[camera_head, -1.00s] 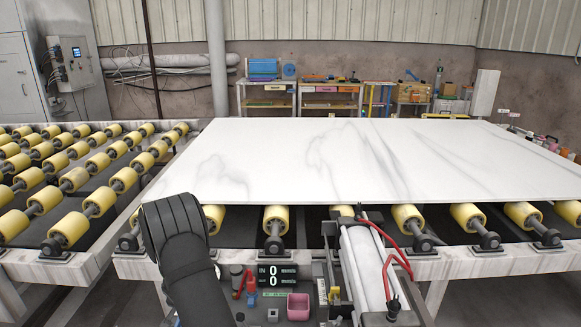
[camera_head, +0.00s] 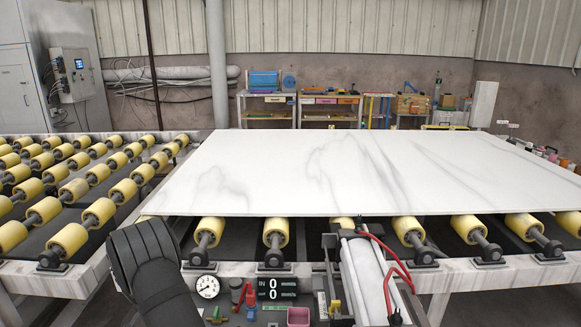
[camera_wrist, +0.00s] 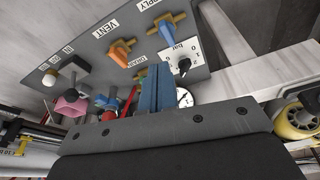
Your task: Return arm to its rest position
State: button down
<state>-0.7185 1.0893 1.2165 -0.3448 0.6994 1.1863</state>
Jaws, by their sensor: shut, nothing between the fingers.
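My gripper (camera_wrist: 157,88) shows in the wrist view as two blue fingers pressed together, shut and empty. It points toward a grey control panel (camera_wrist: 104,62) with VENT and SUPPLY labels and several coloured knobs, and overlaps part of it. I cannot tell how far apart they are. In the head view my dark arm rises at the lower left, in front of the rollers; my fingers are hidden there. The white veined stone slab (camera_head: 320,175) lies flat on the roller table, apart from my arm.
Yellow rollers (camera_head: 275,231) run along the slab's front edge. Workbenches (camera_head: 330,108) stand at the back wall.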

jog(key=shift+w+d+f+m, duration=0.3)
jog(key=shift+w+f+m, duration=0.15)
jog(key=shift+f, duration=0.15)
dwell(0.6)
